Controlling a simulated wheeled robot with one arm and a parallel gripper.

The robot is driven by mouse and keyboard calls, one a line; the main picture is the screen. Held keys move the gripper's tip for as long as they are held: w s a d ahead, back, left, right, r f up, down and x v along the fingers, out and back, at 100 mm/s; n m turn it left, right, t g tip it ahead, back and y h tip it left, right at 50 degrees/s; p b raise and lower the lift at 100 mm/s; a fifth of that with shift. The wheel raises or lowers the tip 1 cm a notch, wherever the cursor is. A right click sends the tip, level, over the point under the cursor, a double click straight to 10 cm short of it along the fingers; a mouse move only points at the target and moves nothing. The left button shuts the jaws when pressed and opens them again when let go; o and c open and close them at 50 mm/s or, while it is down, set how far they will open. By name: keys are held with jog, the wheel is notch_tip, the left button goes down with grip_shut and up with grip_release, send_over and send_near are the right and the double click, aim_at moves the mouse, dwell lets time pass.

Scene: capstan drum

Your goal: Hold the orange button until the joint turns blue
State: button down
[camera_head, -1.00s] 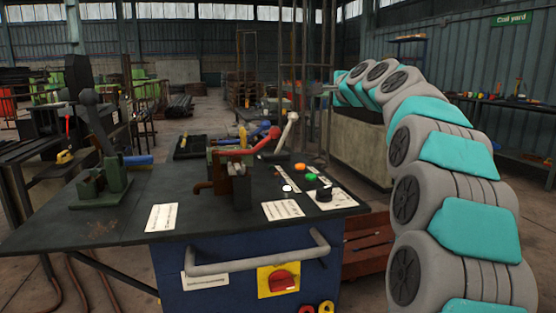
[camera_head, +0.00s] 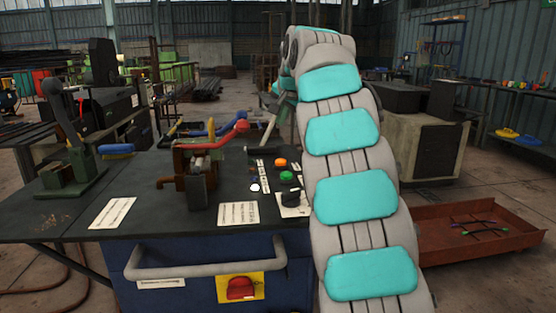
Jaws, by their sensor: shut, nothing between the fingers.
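The orange button (camera_head: 281,162) sits on the dark bench top, right of the red-handled clamp. A green button (camera_head: 287,176) is just in front of it, and a white one (camera_head: 255,187) is to the left. The red-handled clamp (camera_head: 198,165) stands upright on the bench. I cannot tell which part is the joint, and no blue glow shows on the clamp. My gripper is not in view; my grey and teal arm rises along the right side of the bench and its far end bends out of sight. Nothing is seen touching the orange button.
A black knob (camera_head: 290,198) is near the buttons, close beside my arm. A grey handle rail (camera_head: 205,262) and red switch (camera_head: 240,288) are on the bench front. A rust-red tray (camera_head: 480,232) lies at right.

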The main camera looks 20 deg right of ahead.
aim_at(281, 161)
jog(key=shift+f, duration=0.1)
notch_tip(281, 161, down, 8)
jog(key=b, duration=0.8)
jog(key=shift+f, duration=0.25)
jog(key=shift+f, duration=0.15)
dwell(1.6)
jog(key=shift+f, duration=0.3)
jog(key=shift+f+b, duration=0.5)
jog(key=shift+f, duration=0.05)
dwell(2.7)
jog(key=shift+r+p, duration=1)
jog(key=shift+r, duration=0.1)
